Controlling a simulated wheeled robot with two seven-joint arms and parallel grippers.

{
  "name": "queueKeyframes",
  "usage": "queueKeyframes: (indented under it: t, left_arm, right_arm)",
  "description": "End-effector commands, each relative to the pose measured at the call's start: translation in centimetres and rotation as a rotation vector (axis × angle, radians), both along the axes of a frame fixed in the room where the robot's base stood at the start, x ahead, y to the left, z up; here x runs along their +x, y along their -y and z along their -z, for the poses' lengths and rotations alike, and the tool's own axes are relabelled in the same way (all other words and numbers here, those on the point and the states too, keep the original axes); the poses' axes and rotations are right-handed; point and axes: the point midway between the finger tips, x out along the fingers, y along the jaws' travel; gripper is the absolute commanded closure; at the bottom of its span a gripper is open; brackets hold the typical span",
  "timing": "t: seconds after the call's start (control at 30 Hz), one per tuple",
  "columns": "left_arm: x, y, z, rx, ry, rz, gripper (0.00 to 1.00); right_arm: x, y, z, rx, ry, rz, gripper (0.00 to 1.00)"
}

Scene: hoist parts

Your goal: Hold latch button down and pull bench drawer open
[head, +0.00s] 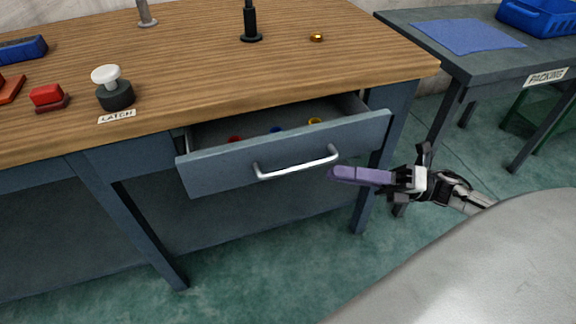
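The latch button (107,77) is a white knob on a black round base on the bench top, behind a LATCH label (117,116). Nothing touches it. The bench drawer (220,172) stands pulled out, with its inside showing. Its silver bar handle (297,167) is on the front. My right gripper (338,173) has long purple fingers pointing left, their tips just right of the handle's right end. They appear in line, so the gap between them is hidden. I cannot tell whether they touch the handle. My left gripper is out of view.
Small red, blue and yellow items lie in the drawer. On the wooden bench top (200,60) are a red block (47,96), a blue object (22,48), a black post (250,22) and a brass piece (316,37). A packing table (480,65) stands right. Floor in front is clear.

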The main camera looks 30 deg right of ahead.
Motion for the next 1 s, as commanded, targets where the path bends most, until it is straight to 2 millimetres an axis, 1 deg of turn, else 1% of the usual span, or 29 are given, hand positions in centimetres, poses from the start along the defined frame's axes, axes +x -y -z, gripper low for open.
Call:
queueKeyframes:
  t: [0.07, 0.17, 0.5, 0.63, 0.8, 1.0]
  left_arm:
    - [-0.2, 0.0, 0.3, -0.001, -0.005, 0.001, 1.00]
    - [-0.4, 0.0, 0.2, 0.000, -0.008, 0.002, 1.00]
    - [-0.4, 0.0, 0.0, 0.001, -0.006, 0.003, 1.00]
    - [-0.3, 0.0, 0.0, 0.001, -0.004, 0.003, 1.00]
    - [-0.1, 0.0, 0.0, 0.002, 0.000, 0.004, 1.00]
    - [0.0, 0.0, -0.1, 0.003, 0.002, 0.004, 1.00]
  right_arm:
    - [-0.1, 0.0, -0.2, -0.015, 0.022, -0.016, 0.81]
    - [0.2, -0.8, -0.5, -0.017, 0.031, -0.022, 0.81]
    - [3.4, -5.9, -1.9, -0.012, 0.028, -0.021, 0.81]
    - [4.3, -7.4, -2.2, -0.014, 0.027, -0.020, 0.81]
    - [4.9, -8.4, -2.3, -0.013, 0.025, -0.019, 0.81]
    - [5.0, -8.5, -2.3, -0.013, 0.023, -0.019, 0.81]
